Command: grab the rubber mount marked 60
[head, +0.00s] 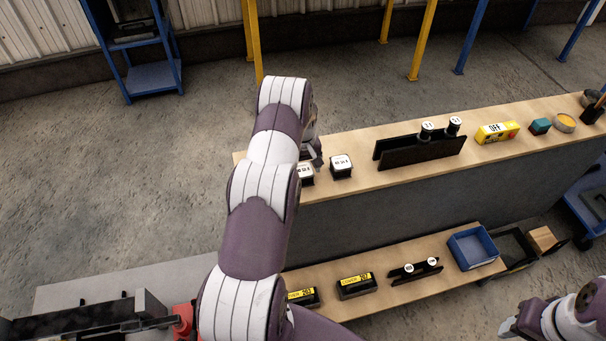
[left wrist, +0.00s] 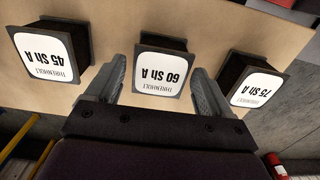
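The rubber mount marked 60 Sh A (left wrist: 162,72) is a dark block with a white label, upright on the wooden shelf top, in the middle of the left wrist view. My left gripper (left wrist: 160,82) is open, one finger on each side of this mount, with gaps showing. A mount marked 45 Sh A (left wrist: 48,56) and one marked 75 Sh A (left wrist: 256,84) flank it outside the fingers. In the head view, my left gripper (head: 314,152) is beside a partly hidden mount (head: 306,173); another mount (head: 341,167) is to the right. My right gripper (head: 515,325) is low at the right, its opening unclear.
On the upper shelf stand a black rack (head: 420,148) with two round-topped parts, a yellow box (head: 497,132) and a teal block (head: 540,126). The lower shelf holds labelled boxes (head: 356,286), a small rack (head: 415,271) and a blue bin (head: 473,247).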

